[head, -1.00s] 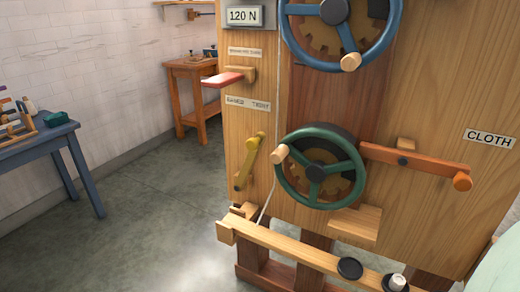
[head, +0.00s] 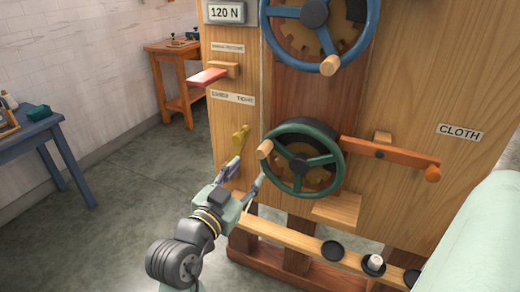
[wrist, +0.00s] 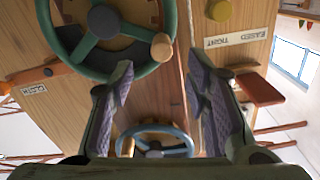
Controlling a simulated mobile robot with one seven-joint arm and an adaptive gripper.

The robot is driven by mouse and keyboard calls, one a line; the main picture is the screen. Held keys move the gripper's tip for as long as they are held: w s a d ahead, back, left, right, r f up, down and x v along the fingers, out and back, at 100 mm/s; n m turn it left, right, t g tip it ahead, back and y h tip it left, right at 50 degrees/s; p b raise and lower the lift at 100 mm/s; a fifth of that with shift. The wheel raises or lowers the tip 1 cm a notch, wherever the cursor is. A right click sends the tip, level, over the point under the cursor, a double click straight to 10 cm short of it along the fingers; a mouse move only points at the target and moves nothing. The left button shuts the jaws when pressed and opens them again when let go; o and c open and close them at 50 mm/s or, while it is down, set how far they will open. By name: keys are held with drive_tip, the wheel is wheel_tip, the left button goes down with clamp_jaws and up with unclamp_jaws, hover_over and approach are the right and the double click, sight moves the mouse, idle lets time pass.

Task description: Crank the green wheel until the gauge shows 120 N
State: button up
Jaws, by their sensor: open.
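The green wheel (head: 302,158) is mounted upright on the wooden panel, with its pale wooden crank knob (head: 265,149) at its left rim. The gauge (head: 227,12) at the panel's upper left reads 120 N. My gripper (head: 246,176) is open and empty, just below and left of the knob, its fingers pointing up towards the panel. In the wrist view, which is upside down, the green wheel (wrist: 105,35) and its knob (wrist: 161,47) lie beyond the gap between my spread fingers (wrist: 160,75). The knob appears apart from both fingers.
A wooden rail (head: 300,241) runs below.

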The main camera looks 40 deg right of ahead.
sight(260, 156)
drive_tip(key=p+x, duration=0.2)
drive_tip(key=x, duration=0.8)
drive_tip(key=shift+w+d, duration=0.15)
drive_tip(key=shift+w, duration=0.05)
clamp_jaws()
idle(0.5)
